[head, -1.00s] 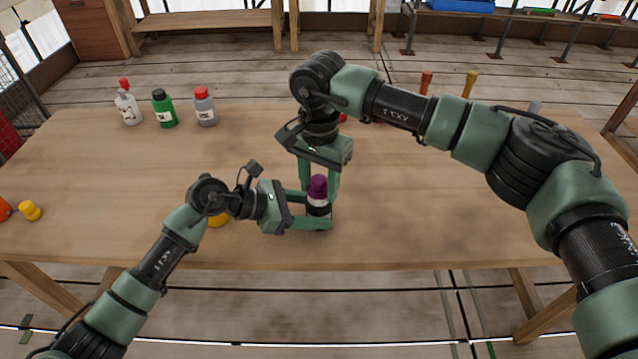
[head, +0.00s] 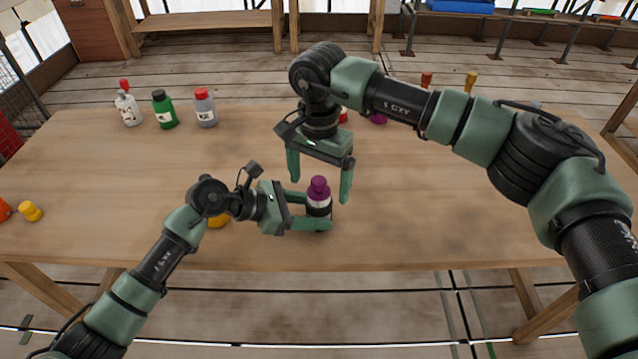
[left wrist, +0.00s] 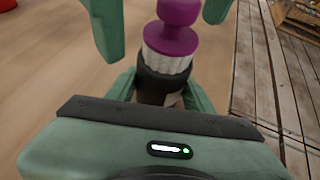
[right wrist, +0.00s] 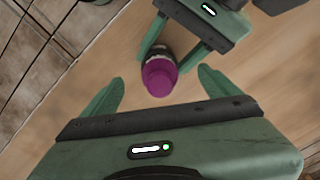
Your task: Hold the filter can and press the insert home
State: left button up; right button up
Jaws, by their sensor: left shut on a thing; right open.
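The black filter can (head: 319,211) stands upright on the wooden table and shows in the left wrist view (left wrist: 158,86). The insert has a purple knobbed top (head: 318,187) and a white pleated body (left wrist: 167,64); it sits upright in the can's mouth, with some white showing above the dark rim. My left gripper (head: 314,210) is shut on the can from the left, low down. My right gripper (head: 319,192) is open, pointing down above the insert, its fingers apart on either side. The right wrist view shows the purple top (right wrist: 160,77) between these fingers without contact.
A white bottle (head: 128,109), a green bottle (head: 164,110) and a grey bottle (head: 204,109) stand at the back left. A yellow object (head: 218,221) is partly hidden behind my left arm. A yellow piece (head: 31,211) lies at far left. The table's right front is clear.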

jog(key=shift+r, duration=2.85)
grip_shut()
jog(key=shift+f, duration=0.4)
jog(key=shift+f, duration=0.75)
notch_tip(320, 180, up, 7)
dwell(0.7)
